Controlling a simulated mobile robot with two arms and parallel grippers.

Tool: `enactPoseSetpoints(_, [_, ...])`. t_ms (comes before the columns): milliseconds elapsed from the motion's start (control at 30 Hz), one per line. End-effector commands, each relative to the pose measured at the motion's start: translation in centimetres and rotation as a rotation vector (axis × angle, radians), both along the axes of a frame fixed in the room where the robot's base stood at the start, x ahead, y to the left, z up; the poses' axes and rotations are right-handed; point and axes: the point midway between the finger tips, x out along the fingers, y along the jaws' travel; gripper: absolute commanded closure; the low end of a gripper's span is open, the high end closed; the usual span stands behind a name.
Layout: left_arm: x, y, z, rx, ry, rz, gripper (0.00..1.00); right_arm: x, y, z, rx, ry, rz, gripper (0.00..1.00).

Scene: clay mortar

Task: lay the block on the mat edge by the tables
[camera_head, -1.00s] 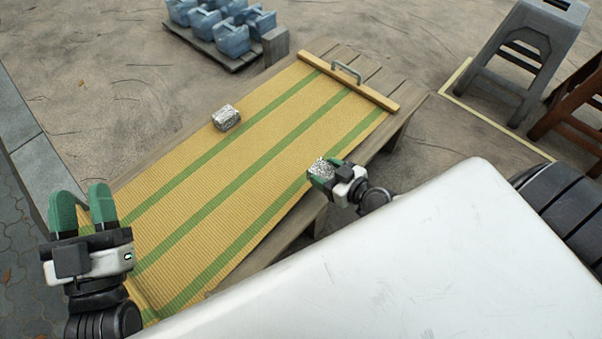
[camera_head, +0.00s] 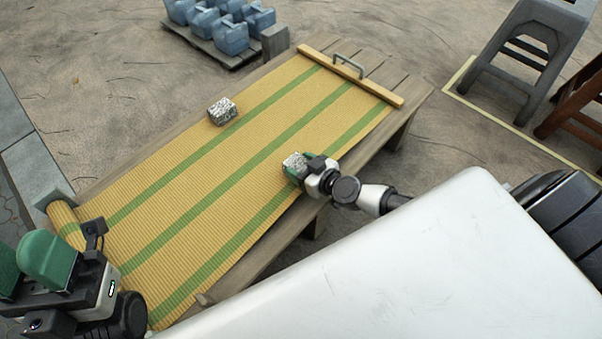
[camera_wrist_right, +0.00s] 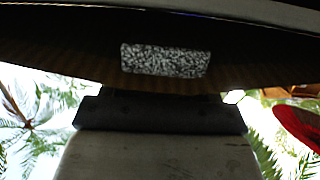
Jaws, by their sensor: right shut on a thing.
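The yellow mat (camera_head: 190,180) with green stripes lies over a low wooden table (camera_head: 415,88). One grey speckled block (camera_head: 222,111) lies at the mat's far long edge. My right gripper (camera_head: 294,166) is shut on a second speckled block (camera_head: 293,160), over the mat near its closer long edge; whether that block touches the mat I cannot tell. A speckled block face (camera_wrist_right: 165,60) shows in the right wrist view against a dark band. My left gripper (camera_head: 22,262) is at the lower left, its green fingers apart and empty, by the mat's rolled end (camera_head: 66,218).
A wooden bar with a metal handle (camera_head: 350,75) crosses the mat's far end. A grey stool (camera_head: 530,60) and a brown one stand at the right. The middle of the mat is clear.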

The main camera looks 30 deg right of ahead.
Motion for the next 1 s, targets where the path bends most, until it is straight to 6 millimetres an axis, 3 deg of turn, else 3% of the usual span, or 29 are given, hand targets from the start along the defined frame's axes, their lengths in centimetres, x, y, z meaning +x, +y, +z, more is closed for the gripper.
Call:
enactPoseSetpoints(33, [0.26, -0.03, -0.87, 0.001, -0.018, 0.001, 0.57, 0.06, -0.01, -1.39, 0.002, -0.003, 0.000, 0.78])
enactPoseSetpoints(100, [0.47, -0.07, -0.90, 0.003, -0.029, 0.002, 0.57, 0.07, -0.01, -1.84, 0.001, -0.004, 0.000, 0.78])
enactPoseSetpoints(500, [0.66, -0.12, -0.52, 0.005, -0.035, 0.002, 0.57, 0.07, -0.02, -1.95, 0.001, -0.003, -0.001, 0.78])
enactPoseSetpoints(533, [0.69, -0.12, -0.41, 0.006, -0.039, 0.003, 0.57, 0.00, -0.02, -2.07, 0.001, 0.000, 0.000, 0.39])
enactPoseSetpoints(667, [0.69, -0.12, -0.35, 0.006, -0.038, 0.002, 0.57, -0.01, -0.02, -1.97, 0.001, -0.001, 0.000, 0.19])
enactPoseSetpoints(700, [0.68, -0.12, -0.34, 0.006, -0.038, 0.002, 0.57, -0.01, -0.02, -1.97, 0.001, -0.001, 0.000, 0.15])
enactPoseSetpoints(1000, [0.65, -0.12, -0.09, 0.006, -0.040, 0.002, 0.57, 0.00, -0.01, -1.65, -0.001, -0.001, 0.000, 0.15])
